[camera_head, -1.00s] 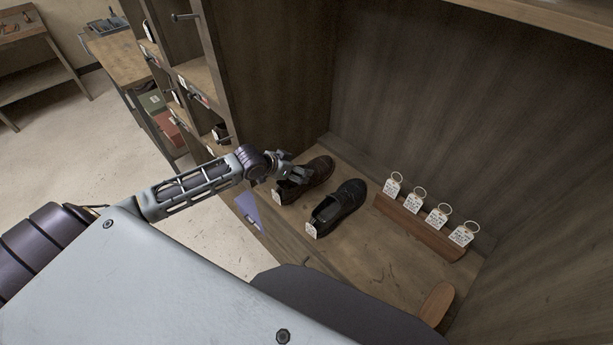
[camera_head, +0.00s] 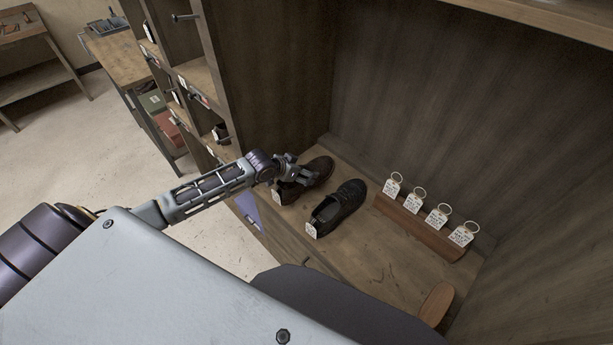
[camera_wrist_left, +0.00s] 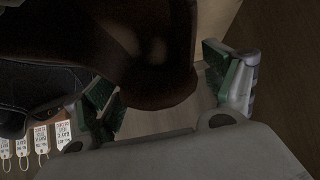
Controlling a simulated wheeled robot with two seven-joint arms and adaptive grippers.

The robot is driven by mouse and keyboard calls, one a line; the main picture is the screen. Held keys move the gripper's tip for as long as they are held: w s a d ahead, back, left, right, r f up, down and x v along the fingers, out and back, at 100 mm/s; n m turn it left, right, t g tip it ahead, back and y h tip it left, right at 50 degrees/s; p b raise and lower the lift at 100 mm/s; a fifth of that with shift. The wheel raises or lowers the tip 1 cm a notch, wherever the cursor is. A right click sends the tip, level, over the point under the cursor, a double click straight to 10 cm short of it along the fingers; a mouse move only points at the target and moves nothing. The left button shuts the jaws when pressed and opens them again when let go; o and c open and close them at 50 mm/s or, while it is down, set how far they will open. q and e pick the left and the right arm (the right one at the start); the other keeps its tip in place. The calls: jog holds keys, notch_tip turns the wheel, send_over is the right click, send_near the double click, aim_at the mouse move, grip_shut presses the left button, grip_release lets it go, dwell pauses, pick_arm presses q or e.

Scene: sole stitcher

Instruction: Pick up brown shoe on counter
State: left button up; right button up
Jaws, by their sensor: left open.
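The brown shoe (camera_head: 318,173) lies on the wooden counter (camera_head: 385,255), at the left of a black shoe (camera_head: 338,206). My left gripper (camera_head: 300,174) is over the brown shoe's near part and hides some of it. In the left wrist view the brown shoe (camera_wrist_left: 150,60) fills the upper middle. The open green-padded fingers of my left gripper (camera_wrist_left: 165,95) stand on either side of the shoe's end. I cannot tell whether they touch it. My right gripper is not in view.
A wooden rack with several tags on rings (camera_head: 425,222) stands right of the black shoe, which is close beside the brown one. A brown sole-shaped piece (camera_head: 437,303) lies near the front right. Cabinet walls enclose the counter's back and sides.

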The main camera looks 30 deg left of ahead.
pick_arm(q)
jog(key=shift+w+d+f, duration=0.1)
jog(key=shift+w+f, duration=0.1)
jog(key=shift+w, duration=0.05)
dwell(0.3)
jog(key=c, duration=1.6)
jog(key=shift+r, duration=0.95)
grip_shut()
notch_tip(320, 180, up, 8)
jog(key=shift+r, duration=0.15)
